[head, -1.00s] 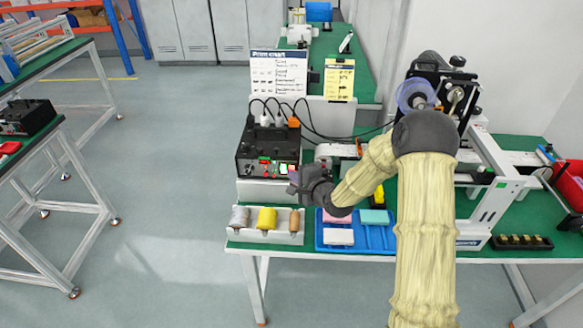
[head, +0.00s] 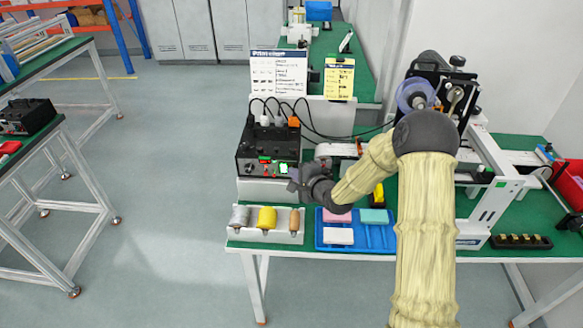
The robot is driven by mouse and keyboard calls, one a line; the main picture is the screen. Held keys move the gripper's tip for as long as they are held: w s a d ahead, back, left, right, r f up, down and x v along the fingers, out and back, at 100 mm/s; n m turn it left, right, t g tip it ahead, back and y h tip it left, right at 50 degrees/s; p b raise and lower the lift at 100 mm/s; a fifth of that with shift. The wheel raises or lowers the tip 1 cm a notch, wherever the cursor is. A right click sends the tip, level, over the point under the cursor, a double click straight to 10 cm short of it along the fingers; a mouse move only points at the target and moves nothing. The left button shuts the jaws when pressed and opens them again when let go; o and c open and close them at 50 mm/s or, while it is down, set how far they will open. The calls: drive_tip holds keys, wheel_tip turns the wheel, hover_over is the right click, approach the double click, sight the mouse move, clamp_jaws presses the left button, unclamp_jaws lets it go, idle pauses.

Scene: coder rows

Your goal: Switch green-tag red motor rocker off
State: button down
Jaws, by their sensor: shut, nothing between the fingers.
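A black control box (head: 268,147) stands on a white block at the table's left side. Its front panel carries small green and red lit parts and a bright display (head: 284,168). A red rocker with a green tag (head: 264,159) seems to be at the panel's left, too small to read its position. My gripper (head: 292,181) is shut and empty, just in front of the panel's lower right. Whether it touches the panel cannot be told. My wrist hides little of the panel's right edge.
A white tray with several spools (head: 264,234) stands below the box. A blue tray (head: 375,236) with pink, white and teal blocks lies to its right. Cables run behind the box. A printing machine (head: 436,100) stands at the right.

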idle(0.3)
drive_tip(key=shift+s+f, duration=0.1)
drive_tip(key=shift+s, duration=0.65)
drive_tip(key=shift+s+a+f+b, duration=0.1)
drive_tip(key=shift+s+f+b, duration=0.1)
drive_tip(key=shift+s, duration=0.65)
drive_tip(key=shift+s+d+f+b, duration=0.1)
drive_tip(key=shift+s+b, duration=0.05)
drive_tip(key=shift+s, duration=0.65)
drive_tip(key=shift+s+a+f+b, duration=0.1)
drive_tip(key=shift+s+b, duration=0.1)
drive_tip(key=shift+s, duration=0.65)
